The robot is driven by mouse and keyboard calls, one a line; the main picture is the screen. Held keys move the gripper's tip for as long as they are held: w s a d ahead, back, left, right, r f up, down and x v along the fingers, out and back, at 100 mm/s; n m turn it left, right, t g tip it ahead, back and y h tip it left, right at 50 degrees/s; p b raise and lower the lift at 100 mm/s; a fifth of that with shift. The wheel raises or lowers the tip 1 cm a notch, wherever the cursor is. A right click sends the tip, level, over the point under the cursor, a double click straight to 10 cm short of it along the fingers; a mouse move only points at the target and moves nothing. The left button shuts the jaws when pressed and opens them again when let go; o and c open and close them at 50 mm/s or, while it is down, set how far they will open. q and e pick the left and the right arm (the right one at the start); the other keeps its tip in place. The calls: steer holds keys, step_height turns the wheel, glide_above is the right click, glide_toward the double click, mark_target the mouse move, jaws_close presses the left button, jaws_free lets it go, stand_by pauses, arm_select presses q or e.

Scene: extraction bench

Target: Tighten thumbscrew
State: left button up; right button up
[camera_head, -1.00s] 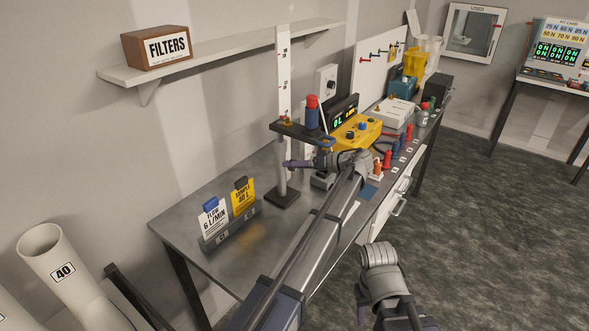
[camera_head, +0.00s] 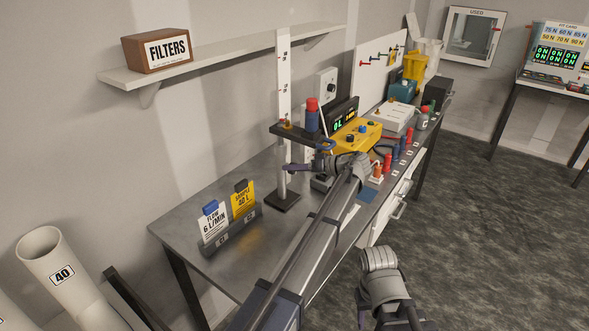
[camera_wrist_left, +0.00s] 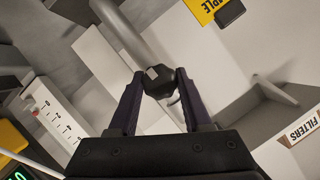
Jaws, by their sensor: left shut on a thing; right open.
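A dark faceted thumbscrew (camera_wrist_left: 160,80) with a pale mark on its face sits between the two purple fingertips in the left wrist view. My left gripper (camera_head: 297,168) is shut on it, beside the pole (camera_head: 283,182) of the stand. The gripper hides the thumbscrew in the head view.
A card holder (camera_head: 232,232) with FLOW and SAMPLE cards stands left of the stand. A yellow device (camera_head: 356,133) and several red and blue small parts lie to the right. A shelf (camera_head: 225,58) with a FILTERS box (camera_head: 160,47) hangs above. Open floor lies right of the bench.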

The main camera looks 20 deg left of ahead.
arm_select(q)
steer(key=shift+w+f+b, duration=0.1)
steer(key=shift+f+b, duration=0.05)
steer(key=shift+b, duration=0.15)
jaws_close()
steer(key=shift+f+m+g+y+b, duration=0.15)
steer(key=shift+m+g+y+b, duration=0.45)
steer(key=shift+m, duration=0.4)
steer(key=shift+m+b, duration=0.6)
steer(key=shift+m, duration=0.1)
steer(key=shift+r+m+g+y, duration=0.2)
steer(key=shift+m+g+y, duration=0.1)
steer(key=shift+m+y, duration=0.1)
steer(key=o, duration=1.2)
jaws_free()
steer(key=shift+o, duration=0.2)
steer(key=shift+d, duration=0.15)
steer(key=d+r+p, duration=0.1)
steer(key=d, duration=0.6)
steer(key=shift+d+r, duration=0.2)
steer(key=shift+d, duration=0.05)
